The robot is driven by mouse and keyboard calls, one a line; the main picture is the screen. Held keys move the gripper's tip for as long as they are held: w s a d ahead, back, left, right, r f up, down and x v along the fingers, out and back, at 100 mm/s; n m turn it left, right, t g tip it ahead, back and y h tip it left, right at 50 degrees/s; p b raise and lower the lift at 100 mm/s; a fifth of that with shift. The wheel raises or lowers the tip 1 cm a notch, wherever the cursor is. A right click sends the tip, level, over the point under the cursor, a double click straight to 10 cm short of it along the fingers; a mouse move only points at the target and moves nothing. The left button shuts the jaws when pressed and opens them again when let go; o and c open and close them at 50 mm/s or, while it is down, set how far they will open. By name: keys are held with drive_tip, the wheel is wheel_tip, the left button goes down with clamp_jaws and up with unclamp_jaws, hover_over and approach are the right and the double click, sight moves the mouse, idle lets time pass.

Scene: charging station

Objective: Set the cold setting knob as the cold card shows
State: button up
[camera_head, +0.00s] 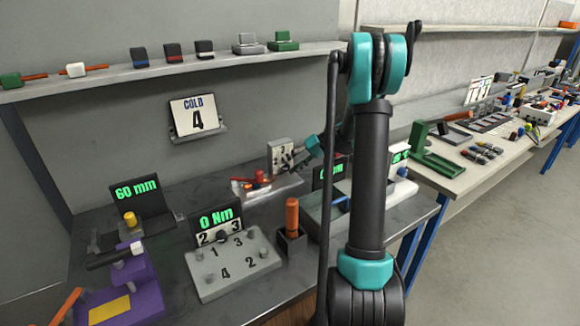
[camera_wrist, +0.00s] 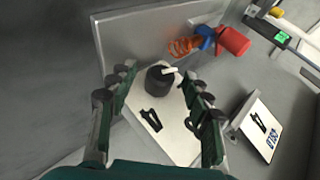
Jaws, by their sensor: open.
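In the wrist view, a black round knob (camera_wrist: 158,82) with a white pointer sits on a white panel (camera_wrist: 178,140). The pointer aims to the upper right in that picture. A dark mark on the panel below the knob is too small to read surely. My gripper (camera_wrist: 159,79) is open, with its fingers on either side of the knob; contact is not clear. The panel (camera_head: 277,153) is partly hidden in the head view.
A small ledge (camera_head: 270,190) below the panel holds red and orange items; beside the panel, the wrist view shows an orange coil (camera_wrist: 183,47) and a red part (camera_wrist: 233,41). A numbered grey box (camera_head: 232,264) and an orange-handled tool (camera_head: 292,217) stand on the bench below.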

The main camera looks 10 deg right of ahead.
drive_tip(key=v, duration=1.2)
drive_tip(key=shift+a+r, duration=0.1)
drive_tip(key=s+a+r+n+t+h, duration=0.2)
drive_tip(key=s+a+r+t+h, duration=0.3)
drive_tip(key=a+r+h, duration=0.45)
drive_tip(key=shift+g, duration=0.7)
drive_tip(key=x, duration=0.6)
drive_tip(key=s+x, duration=0.1)
drive_tip(key=x, duration=1)
drive_tip(key=shift+f, duration=0.55)
drive_tip(key=shift+c, duration=0.7)
